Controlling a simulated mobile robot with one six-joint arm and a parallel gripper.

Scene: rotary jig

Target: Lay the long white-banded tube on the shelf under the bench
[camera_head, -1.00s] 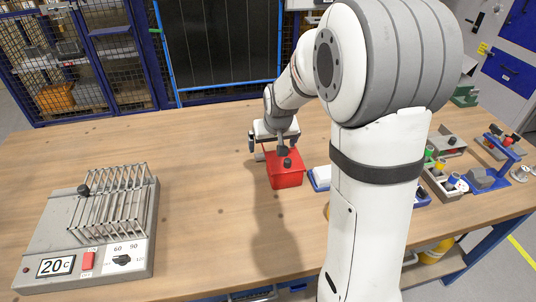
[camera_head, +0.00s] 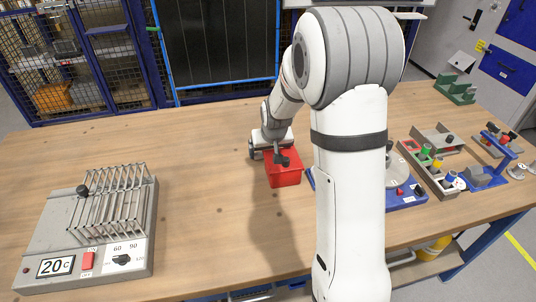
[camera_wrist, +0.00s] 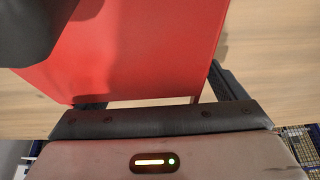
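In the wrist view the red box (camera_wrist: 150,50) fills much of the picture in front of the gripper (camera_wrist: 158,95). The dark fingers are spread wide apart; I cannot tell whether they touch the box. No long white-banded tube can be made out in either view. Part of the shelf under the bench (camera_head: 432,268) shows at the lower right, largely hidden by the bench top and my arm.
A grey rack device (camera_head: 60,235) with a 20 C display stands at left. A blue-based fixture (camera_head: 408,203), a parts tray (camera_head: 428,172) and a blue stand (camera_head: 487,178) are at right. A green holder (camera_head: 455,90) is at the back right. The bench's left middle is clear.

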